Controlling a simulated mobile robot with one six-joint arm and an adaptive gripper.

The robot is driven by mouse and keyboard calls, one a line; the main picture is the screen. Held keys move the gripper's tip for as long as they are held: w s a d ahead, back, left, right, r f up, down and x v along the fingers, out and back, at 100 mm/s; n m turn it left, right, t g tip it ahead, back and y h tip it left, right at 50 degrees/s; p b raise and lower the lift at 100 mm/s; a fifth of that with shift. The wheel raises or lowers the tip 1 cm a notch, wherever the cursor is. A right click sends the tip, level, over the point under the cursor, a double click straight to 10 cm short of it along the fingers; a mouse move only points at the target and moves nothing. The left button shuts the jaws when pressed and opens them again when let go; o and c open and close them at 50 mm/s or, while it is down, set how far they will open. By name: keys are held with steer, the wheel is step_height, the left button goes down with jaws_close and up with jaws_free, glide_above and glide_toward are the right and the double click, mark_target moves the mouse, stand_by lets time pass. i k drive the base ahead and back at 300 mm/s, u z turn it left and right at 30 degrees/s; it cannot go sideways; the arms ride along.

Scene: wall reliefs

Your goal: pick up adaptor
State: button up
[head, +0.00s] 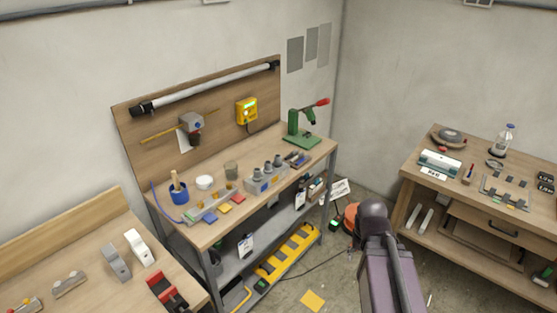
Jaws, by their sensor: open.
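I cannot tell for sure which thing is the adaptor. A small dark box with a green light (336,224) sits low beside the right end of the middle workbench, near a cable on the floor; it is too small to identify. A grey block with several dark round-topped pieces (266,179) stands on the middle workbench (216,232). My purple-grey arm link (388,270) rises from the bottom edge, right of that bench. My gripper does not show, and the arm hides part of the floor behind it.
A green press with a red handle (300,130) stands at the bench's right end. A yellow strip (287,254) lies on the lower shelf. Another bench (90,235) is at left, and a table with a drawer (480,215) at right. Open floor (345,285) lies between.

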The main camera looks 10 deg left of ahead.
mark_target(277, 162)
steer(key=u, duration=0.15)
steer(key=i, duration=0.95)
steer(key=u, duration=0.5)
